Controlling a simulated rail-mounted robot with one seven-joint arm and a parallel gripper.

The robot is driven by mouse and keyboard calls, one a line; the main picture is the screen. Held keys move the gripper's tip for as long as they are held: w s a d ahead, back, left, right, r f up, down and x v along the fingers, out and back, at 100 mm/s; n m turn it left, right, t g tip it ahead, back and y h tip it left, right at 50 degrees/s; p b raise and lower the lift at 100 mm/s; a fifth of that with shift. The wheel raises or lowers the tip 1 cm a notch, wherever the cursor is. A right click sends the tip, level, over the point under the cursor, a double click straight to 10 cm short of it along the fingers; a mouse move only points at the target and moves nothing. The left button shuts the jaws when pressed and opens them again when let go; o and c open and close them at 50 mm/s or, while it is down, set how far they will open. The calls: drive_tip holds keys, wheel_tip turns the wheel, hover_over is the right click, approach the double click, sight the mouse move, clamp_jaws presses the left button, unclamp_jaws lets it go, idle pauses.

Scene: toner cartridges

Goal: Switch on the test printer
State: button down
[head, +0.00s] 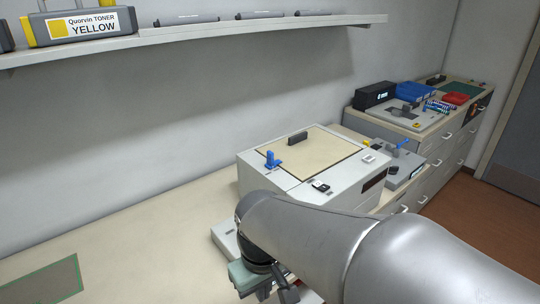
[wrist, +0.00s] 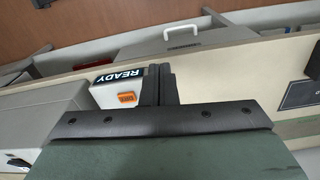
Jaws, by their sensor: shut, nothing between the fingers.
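In the wrist view a small pale unit carries a dark label or display (wrist: 121,76) reading READY in white letters. Beside it is an orange rocker-like switch (wrist: 126,98). My gripper (wrist: 158,72) is shut and empty, its fingertips just right of the READY panel and the switch in the picture. I cannot tell whether they touch the unit. In the head view a large grey machine (head: 262,190) with a beige lid stands on the counter. A pale low unit (head: 226,240) shows in front of it, mostly hidden by my arm. My gripper's fingertips are not clear there.
The machine's top has a blue lever (head: 272,160), a black handle (head: 298,139) and a black-and-white switch (head: 320,186). The left counter (head: 130,225) is mostly clear, with a green-edged mat (head: 45,282).

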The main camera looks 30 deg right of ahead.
drive_tip(key=w+d+r+n, duration=0.4)
drive_tip(key=w+r, duration=0.2)
drive_tip(key=w, duration=0.2)
wheel_tip(320, 180, up, 13)
drive_tip(key=n+g+p, duration=0.2)
drive_tip(key=n, duration=1.3)
hover_over(325, 187)
drive_tip(key=w, duration=0.2)
drive_tip(key=shift+a+f, duration=0.2)
drive_tip(key=shift+a, duration=0.05)
drive_tip(key=f, duration=0.4)
drive_tip(key=s+f, duration=0.1)
drive_tip(key=f, duration=0.9)
drive_tip(key=shift+s+d+p, duration=0.15)
drive_tip(key=shift+s+p, duration=0.2)
drive_tip(key=shift+p, duration=0.05)
